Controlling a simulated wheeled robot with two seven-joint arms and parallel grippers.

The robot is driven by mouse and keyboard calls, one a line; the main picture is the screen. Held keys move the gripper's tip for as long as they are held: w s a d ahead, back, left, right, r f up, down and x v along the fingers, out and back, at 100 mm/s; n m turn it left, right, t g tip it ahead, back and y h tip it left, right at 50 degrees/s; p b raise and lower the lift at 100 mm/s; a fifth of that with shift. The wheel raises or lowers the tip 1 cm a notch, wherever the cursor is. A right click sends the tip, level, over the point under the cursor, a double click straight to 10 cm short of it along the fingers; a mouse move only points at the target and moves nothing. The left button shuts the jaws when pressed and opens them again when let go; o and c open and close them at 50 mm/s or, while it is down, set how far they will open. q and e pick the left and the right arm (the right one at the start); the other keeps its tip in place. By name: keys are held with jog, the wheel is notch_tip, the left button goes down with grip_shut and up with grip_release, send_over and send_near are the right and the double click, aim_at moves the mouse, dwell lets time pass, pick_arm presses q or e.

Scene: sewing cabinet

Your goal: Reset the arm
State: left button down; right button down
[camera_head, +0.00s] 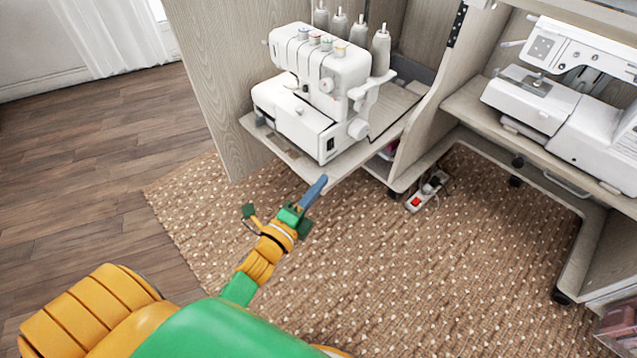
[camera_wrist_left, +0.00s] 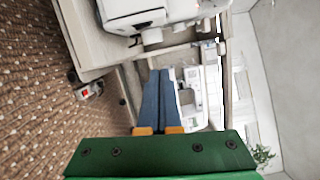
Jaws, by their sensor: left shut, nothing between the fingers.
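My left arm comes in from the lower left of the head view, in orange and green. My left gripper (camera_head: 317,187) points at the front edge of the pull-out shelf (camera_head: 325,174) that carries a white serger (camera_head: 310,92). The gripper's blue fingers are shut and empty. In the left wrist view the two blue fingers (camera_wrist_left: 158,98) lie side by side, with the shelf edge (camera_wrist_left: 95,55) to their upper left. I cannot tell the exact gap between the fingertips and the shelf. My right gripper is not in view.
A second white sewing machine (camera_head: 570,95) stands on the cabinet at the right. A power strip (camera_head: 427,190) lies on the brown dotted rug (camera_head: 370,270) below the cabinet. Wooden floor (camera_head: 95,165) is clear at the left. Thread cones (camera_head: 381,50) stand on the serger.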

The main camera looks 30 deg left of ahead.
pick_arm(q)
jog(key=shift+f, duration=0.1)
dwell(0.3)
